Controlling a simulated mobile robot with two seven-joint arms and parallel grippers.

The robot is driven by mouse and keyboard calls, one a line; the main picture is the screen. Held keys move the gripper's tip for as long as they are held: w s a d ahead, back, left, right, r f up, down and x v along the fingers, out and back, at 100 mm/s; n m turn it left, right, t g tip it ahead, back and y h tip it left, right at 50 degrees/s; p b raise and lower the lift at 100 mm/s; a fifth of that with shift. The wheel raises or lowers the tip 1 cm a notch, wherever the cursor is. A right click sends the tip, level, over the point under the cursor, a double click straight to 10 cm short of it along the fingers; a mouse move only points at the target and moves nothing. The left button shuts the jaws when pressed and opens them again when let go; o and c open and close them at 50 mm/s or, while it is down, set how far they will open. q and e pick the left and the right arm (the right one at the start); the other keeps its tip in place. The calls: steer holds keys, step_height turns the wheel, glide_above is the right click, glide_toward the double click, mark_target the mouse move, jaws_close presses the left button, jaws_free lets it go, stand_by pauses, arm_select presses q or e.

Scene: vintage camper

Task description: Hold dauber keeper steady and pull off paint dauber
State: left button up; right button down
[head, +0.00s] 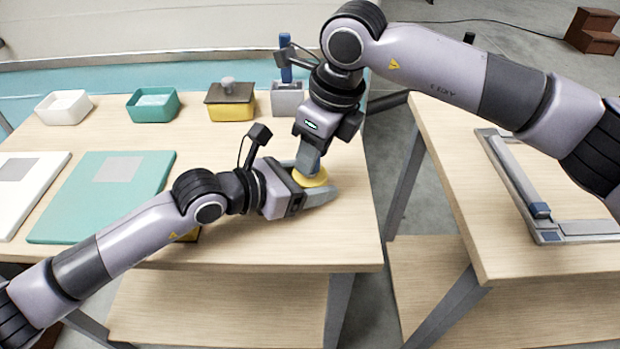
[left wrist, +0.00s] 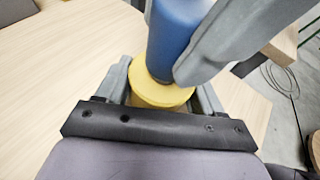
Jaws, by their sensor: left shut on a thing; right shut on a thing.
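The yellow dauber keeper (head: 314,180) is at the right part of the near table. My left gripper (head: 312,184) is shut around it, with a grey finger on each side. In the left wrist view the keeper (left wrist: 160,86) shows its round yellow top. The blue paint dauber (left wrist: 176,40) stands upright over that top, its lower end at the yellow surface. I cannot tell how deep it sits. My right gripper (head: 308,160) comes from above and is shut on the dauber; its grey finger (left wrist: 230,35) shows beside it. In the head view the dauber is mostly hidden.
White (head: 63,108) and teal (head: 152,106) bins, a yellow box (head: 231,109) with a dark lid and a grey holder (head: 287,100) stand along the back. Teal (head: 105,200) and white boards lie left. A grey frame (head: 520,180) lies on the right table, across a gap.

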steer(key=shift+a+v, duration=0.25)
steer(key=shift+v, duration=0.85)
steer(key=shift+w+r, duration=0.15)
steer(key=shift+r, duration=0.05)
steer(key=shift+w+a+v, duration=0.1)
steer(key=shift+a+v, duration=0.1)
steer(key=shift+v, duration=0.7)
steer(key=shift+w+a+v, duration=0.1)
steer(key=shift+a+v, duration=0.1)
steer(key=shift+v, duration=0.75)
arm_select(q)
steer(key=o, duration=1.3)
arm_select(e)
steer(key=shift+r, duration=0.1)
arm_select(q)
steer(key=v, duration=1.2)
arm_select(e)
steer(key=shift+d, duration=0.1)
